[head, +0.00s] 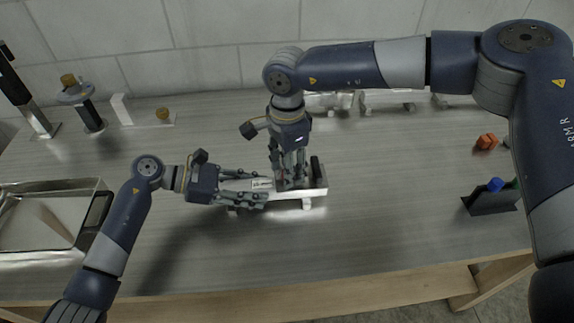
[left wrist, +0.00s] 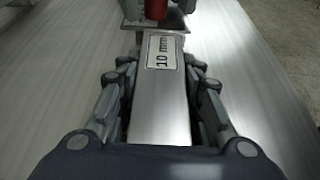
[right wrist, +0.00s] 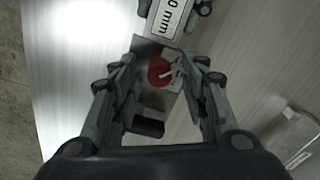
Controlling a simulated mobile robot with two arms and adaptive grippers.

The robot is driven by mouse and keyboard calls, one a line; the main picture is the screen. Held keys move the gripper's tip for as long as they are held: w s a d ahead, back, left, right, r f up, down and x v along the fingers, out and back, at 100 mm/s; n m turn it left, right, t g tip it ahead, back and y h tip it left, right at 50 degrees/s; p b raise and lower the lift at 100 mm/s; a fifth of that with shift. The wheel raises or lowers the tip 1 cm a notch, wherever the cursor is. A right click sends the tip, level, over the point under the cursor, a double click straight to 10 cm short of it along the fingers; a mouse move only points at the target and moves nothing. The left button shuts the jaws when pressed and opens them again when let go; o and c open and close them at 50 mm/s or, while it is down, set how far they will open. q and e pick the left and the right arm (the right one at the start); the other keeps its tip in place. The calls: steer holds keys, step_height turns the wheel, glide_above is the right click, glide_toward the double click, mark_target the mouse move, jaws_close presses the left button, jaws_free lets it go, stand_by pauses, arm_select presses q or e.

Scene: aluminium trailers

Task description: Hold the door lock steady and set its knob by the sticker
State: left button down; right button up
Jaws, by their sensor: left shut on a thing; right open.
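The door lock (head: 318,190) is a bright metal bar lying on the grey table, with a black upright piece (head: 317,167) at its right end. Its sticker (left wrist: 162,52) reads "10 mm" and also shows in the right wrist view (right wrist: 168,17). The red knob (right wrist: 160,72) carries a white mark; its top also shows in the left wrist view (left wrist: 156,9). My left gripper (head: 262,190) is shut on the bar's left part, fingers along both sides. My right gripper (head: 288,182) points down over the knob, open, with its fingers on either side. The arms partly hide the lock in the head view.
A metal tray (head: 101,184) stands at the left. Metal pieces (head: 387,100) line the back. An orange block (head: 486,141) and a black holder (head: 490,203) with a blue block (head: 496,184) are at the right. The table in front of the lock is clear.

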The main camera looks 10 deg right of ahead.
arm_select(q)
steer(key=shift+f, duration=0.1)
arm_select(e)
steer(key=shift+c, duration=0.5)
jaws_close()
steer(key=m, duration=0.4)
steer(key=shift+m, duration=0.3)
arm_select(q)
steer(key=shift+s, duration=0.1)
arm_select(e)
steer(key=shift+m, duration=2)
arm_select(q)
steer(key=shift+d, duration=0.1)
arm_select(e)
steer(key=shift+o, duration=0.5)
jaws_free()
